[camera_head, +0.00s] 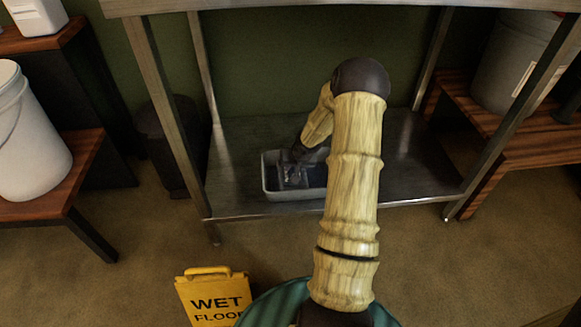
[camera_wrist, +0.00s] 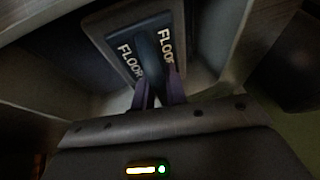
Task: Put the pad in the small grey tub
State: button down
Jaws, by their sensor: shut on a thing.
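The small grey tub (camera_head: 268,188) stands on the lower metal shelf, partly behind my arm. My gripper (camera_head: 292,172) points down into the tub, with its fingertips hard to make out there. In the wrist view, my gripper (camera_wrist: 158,92) is shut on the raised middle of the pad (camera_wrist: 128,42), a dark rectangular piece with "FLOOR" lettered on both sides. The pad lies between pale tub walls (camera_wrist: 237,35). Whether it rests on the tub floor I cannot tell.
The steel table (camera_head: 300,4) stands over the lower shelf (camera_head: 240,140), with legs on both sides. A yellow wet-floor sign (camera_head: 212,298) is in front. Wooden benches flank it, with a white bucket (camera_head: 28,140) left and a grey bucket (camera_head: 505,75) right.

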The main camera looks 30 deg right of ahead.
jog(key=shift+a+f, duration=0.1)
jog(key=shift+f, duration=0.3)
jog(key=c, duration=1.4)
grip_release()
jog(key=shift+r, duration=0.25)
jog(key=p+v, duration=0.7)
jog(key=v, duration=0.5)
jog(key=shift+r, duration=0.4)
jog(key=shift+a, duration=0.1)
